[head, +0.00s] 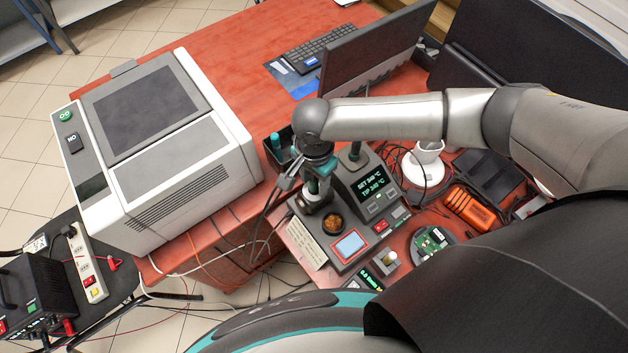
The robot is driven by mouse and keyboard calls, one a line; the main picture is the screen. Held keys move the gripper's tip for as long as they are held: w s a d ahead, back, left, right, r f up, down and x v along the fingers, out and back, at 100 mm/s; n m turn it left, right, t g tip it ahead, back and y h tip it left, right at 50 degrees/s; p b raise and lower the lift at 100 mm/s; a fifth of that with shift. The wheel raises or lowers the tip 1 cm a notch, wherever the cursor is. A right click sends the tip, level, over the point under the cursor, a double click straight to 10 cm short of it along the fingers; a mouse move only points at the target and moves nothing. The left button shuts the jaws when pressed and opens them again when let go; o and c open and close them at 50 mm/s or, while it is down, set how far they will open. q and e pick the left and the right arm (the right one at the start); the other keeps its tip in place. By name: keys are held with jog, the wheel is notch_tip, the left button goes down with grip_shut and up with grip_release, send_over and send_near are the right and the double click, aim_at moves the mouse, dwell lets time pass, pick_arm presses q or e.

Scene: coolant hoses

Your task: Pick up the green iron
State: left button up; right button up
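The green iron (314,185) stands in the holder of a dark soldering station (352,205) on the red-brown table. Only part of its teal-green handle shows; my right wrist covers the rest from above. My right gripper (303,176) points down at the handle, its fingers close to it. The fingers are small and partly hidden, so I cannot tell whether they touch or grip it. The station's display shows green set and tip temperatures. My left gripper is not in view.
A large grey-white machine (160,140) stands left of the station. A black bin (279,150) with a teal item is behind. A monitor (375,45), orange tool (470,208) and green circuit board (432,242) are nearby. Cables hang at the table's front edge.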

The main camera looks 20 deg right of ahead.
grip_shut()
dwell(0.4)
notch_tip(320, 180, up, 20)
jog(key=p, duration=0.3)
dwell(0.4)
